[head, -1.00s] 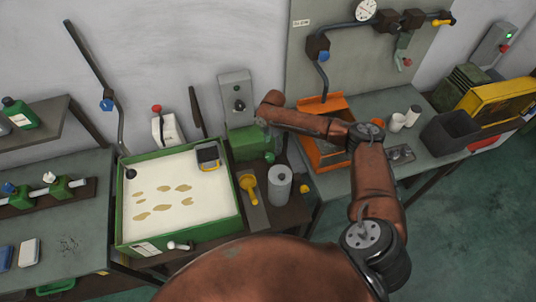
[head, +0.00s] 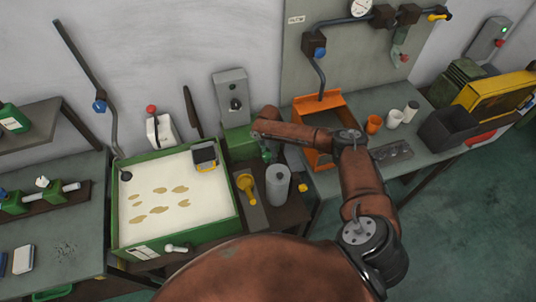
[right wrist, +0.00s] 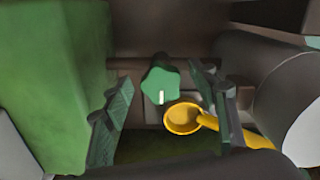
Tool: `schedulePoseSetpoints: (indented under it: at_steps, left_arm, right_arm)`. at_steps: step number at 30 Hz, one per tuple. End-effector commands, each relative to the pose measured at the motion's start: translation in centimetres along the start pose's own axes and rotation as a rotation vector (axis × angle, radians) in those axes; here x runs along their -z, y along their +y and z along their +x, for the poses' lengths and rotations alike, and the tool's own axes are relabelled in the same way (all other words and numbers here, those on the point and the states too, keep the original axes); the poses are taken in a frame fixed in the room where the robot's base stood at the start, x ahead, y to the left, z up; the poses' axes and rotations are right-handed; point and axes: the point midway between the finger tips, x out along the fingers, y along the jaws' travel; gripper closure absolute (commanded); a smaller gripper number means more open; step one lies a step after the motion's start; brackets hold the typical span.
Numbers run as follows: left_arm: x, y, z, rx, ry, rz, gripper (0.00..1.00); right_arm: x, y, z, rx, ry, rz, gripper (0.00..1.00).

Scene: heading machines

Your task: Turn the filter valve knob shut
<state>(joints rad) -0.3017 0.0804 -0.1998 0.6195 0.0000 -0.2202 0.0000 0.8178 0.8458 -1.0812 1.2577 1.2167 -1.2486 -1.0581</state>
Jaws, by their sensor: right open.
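The filter valve knob (right wrist: 160,82) is a green, lobed knob with a white mark, seen in the right wrist view. Its white mark points toward the bottom of that picture. My right gripper (right wrist: 167,108) is open, one finger on either side in the picture, with the knob between and beyond the fingertips. I see no contact with the knob. In the head view, my right gripper (head: 266,150) is beside the green housing (head: 238,141), and the arm and fingers partly hide that spot. My left gripper is not in view.
A yellow funnel-like scoop (right wrist: 182,118) lies close to the fingers; it also shows in the head view (head: 247,188). A grey cylinder (head: 278,185) stands close by on the right. A green-rimmed tray (head: 233,210) is on the left. An orange bin (head: 300,106) is behind the arm.

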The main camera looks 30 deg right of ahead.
Motion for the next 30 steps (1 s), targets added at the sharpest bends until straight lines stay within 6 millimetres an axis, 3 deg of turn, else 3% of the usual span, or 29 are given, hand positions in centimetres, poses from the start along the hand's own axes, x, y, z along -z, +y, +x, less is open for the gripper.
schedulePoseSetpoints:
  at_steps: [3,21,30]
  left_arm:
    - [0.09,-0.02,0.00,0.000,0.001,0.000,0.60]
    - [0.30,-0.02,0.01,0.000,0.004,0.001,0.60]
    - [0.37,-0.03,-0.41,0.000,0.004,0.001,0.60]
  right_arm:
    - [0.01,-0.01,-0.01,0.000,0.000,0.000,0.47]
    - [0.01,-0.02,-0.03,0.001,0.000,0.000,0.88]
    - [0.08,-0.11,-0.07,0.002,0.001,0.036,0.89]
